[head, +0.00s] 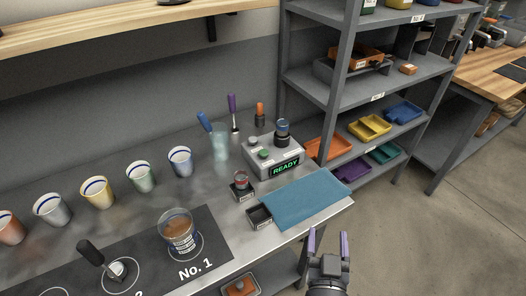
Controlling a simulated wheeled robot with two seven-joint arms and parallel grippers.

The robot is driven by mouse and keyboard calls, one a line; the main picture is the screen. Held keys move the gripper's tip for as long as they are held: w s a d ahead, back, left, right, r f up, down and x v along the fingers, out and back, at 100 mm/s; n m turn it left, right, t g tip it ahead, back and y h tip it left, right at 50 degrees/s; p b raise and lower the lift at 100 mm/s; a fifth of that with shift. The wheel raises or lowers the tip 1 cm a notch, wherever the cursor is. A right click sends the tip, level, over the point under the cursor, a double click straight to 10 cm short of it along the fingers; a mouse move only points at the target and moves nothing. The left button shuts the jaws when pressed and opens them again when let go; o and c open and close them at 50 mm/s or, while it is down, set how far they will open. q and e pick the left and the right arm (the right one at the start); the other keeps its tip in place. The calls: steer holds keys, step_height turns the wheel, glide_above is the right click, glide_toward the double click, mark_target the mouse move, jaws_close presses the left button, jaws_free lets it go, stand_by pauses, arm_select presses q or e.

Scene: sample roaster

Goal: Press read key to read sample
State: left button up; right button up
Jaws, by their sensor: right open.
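A grey reader box (276,154) stands at the back right of the steel bench, its front display lit green with "READY". A dark cylinder with a blue band (282,132) stands on the box's right part. My right gripper (328,240) is open and empty, in front of the bench's front edge, below and to the right of the box and apart from it. My left gripper is not in view.
A blue cloth (304,197) lies in front of the box. A small dark tray (259,216) and a small container (241,186) stand left of it. A glass with tools (219,143) stands behind. Several cups line the back; a shelf rack (333,85) rises right.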

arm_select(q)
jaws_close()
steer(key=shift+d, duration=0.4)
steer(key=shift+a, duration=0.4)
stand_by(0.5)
